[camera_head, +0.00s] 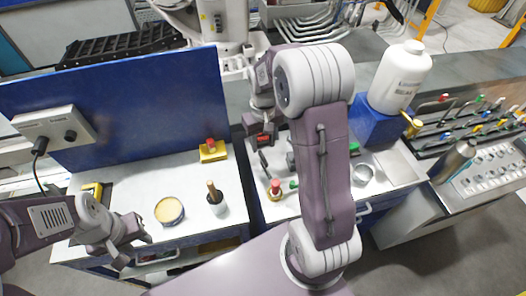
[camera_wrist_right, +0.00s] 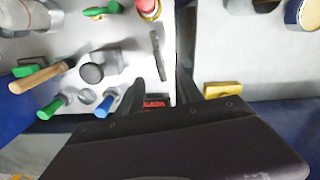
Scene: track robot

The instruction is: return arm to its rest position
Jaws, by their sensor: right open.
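My right arm (camera_head: 325,165) rises through the middle of the head view and bends over at the top. My right gripper (camera_head: 276,160) hangs above the grey workbench top, pointing down, open. In the right wrist view, its two dark fingers (camera_wrist_right: 160,92) stand apart with a gap between them, and I see nothing held. A black-and-red item (camera_wrist_right: 154,102) shows low between the fingers, beneath them. My left gripper (camera_head: 130,240) is at the lower left, over the front edge of the white bench, with its fingers apart and empty.
A yellow tin (camera_head: 169,211), a dark-handled brush or bottle (camera_head: 215,197) and a yellow block with a red knob (camera_head: 213,151) stand on the left bench. A blue panel (camera_head: 140,110) stands behind. A white jug (camera_head: 400,78) sits on a blue box. Several coloured-handled tools (camera_wrist_right: 62,98) lie below.

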